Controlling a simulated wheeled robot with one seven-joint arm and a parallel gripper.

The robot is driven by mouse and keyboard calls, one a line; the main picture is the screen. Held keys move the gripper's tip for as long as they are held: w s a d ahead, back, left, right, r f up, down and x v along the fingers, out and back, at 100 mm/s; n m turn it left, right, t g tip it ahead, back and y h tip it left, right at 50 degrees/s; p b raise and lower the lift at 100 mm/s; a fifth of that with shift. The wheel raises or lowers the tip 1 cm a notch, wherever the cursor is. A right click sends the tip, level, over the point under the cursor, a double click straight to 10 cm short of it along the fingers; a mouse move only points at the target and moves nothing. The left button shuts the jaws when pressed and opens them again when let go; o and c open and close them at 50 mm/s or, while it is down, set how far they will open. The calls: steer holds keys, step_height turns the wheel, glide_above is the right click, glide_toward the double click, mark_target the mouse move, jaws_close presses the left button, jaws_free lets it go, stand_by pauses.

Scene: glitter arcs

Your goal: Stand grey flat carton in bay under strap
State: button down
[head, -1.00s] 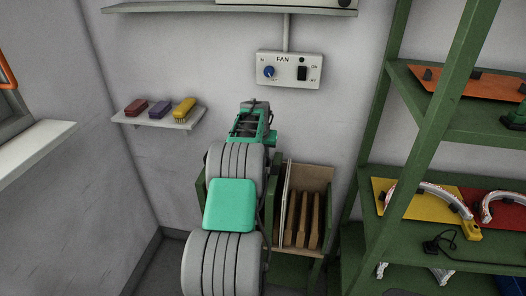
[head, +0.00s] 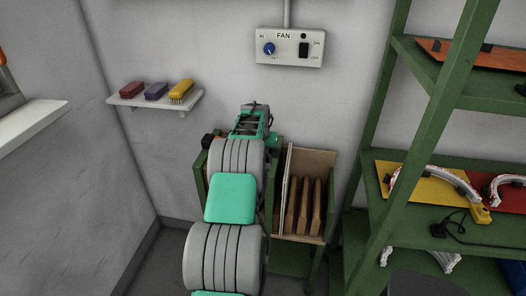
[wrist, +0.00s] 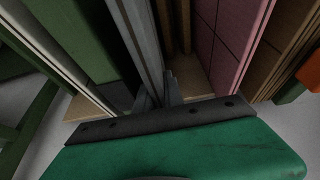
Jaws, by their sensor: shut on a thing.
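In the wrist view my gripper (wrist: 158,95) is shut on a narrow grey slab, the grey flat carton (wrist: 138,35), seen nearly edge-on. The carton stands upright beside a green divider (wrist: 75,35), with a pink panel (wrist: 232,45) on its other side. A light wooden floor shows near the fingertips; I cannot tell whether the carton touches it. In the head view my arm hides the gripper and the carton, in front of the rack's left part. I cannot make out the strap in either view.
Brown cartons (head: 304,208) stand in the rack's right bay beside pale panels (head: 286,190). A green shelf unit (head: 400,130) rises at the right. A small wall shelf (head: 150,101) with brushes is at the left, and the fan box (head: 290,47) is above.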

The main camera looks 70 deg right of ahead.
steer(key=shift+f, duration=0.4)
steer(key=c, duration=1.4)
jaws_free()
steer(key=shift+o, duration=0.2)
steer(key=b+v, duration=0.1)
steer(key=v, duration=0.7)
steer(key=shift+w+d, duration=0.1)
